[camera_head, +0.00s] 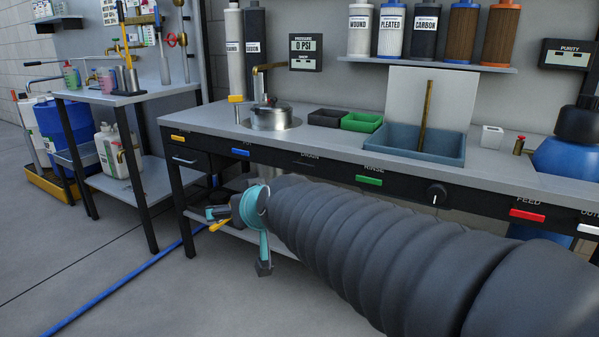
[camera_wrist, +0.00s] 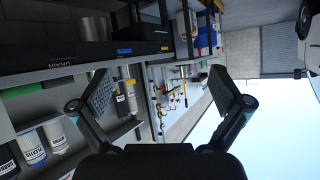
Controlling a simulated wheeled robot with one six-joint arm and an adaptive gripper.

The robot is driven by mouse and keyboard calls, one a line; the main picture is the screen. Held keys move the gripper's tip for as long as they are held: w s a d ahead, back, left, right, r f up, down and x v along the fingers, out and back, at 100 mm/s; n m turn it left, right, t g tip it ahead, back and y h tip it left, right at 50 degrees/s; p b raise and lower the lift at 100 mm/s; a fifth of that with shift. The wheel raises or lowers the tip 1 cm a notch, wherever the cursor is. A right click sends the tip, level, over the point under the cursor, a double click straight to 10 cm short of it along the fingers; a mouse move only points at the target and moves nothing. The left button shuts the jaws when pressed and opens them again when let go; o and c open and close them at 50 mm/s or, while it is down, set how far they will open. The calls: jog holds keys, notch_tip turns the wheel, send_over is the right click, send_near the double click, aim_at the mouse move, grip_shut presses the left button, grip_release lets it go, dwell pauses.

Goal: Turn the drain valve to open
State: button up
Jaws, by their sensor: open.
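My gripper (camera_head: 213,213) is low in front of the bench, pointing left. In the wrist view my gripper (camera_wrist: 160,95) has its two fingers wide apart with nothing between them. My arm hides much of the space under the bench.
The bench (camera_head: 215,122) carries a metal pot (camera_head: 270,117), green bin (camera_head: 361,121) and blue-grey tray (camera_head: 440,148). A side table (camera_head: 125,98) stands left, with white jugs (camera_head: 118,150) below. A blue hose (camera_head: 110,287) crosses the otherwise open floor.

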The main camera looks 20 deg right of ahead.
jog(key=w+d+r+m+t+h+b, duration=0.2)
jog(key=w+t, duration=0.1)
jog(key=w, duration=0.7)
jog(key=m+g+h+b, duration=0.5)
jog(key=m+h, duration=0.4)
jog(key=h, duration=0.5)
send_near(309, 159)
jog(key=shift+t, duration=0.5)
jog(key=x, duration=0.2)
jog(key=b+x, duration=0.1)
jog(key=x, duration=0.1)
jog(key=b+x, duration=0.1)
jog(key=x, duration=0.1)
jog(key=shift+s+d+f, duration=0.1)
jog(key=shift+d+f, duration=0.1)
jog(key=shift+f, duration=0.1)
jog(key=c, duration=1.1)
jog(key=shift+o, duration=0.2)
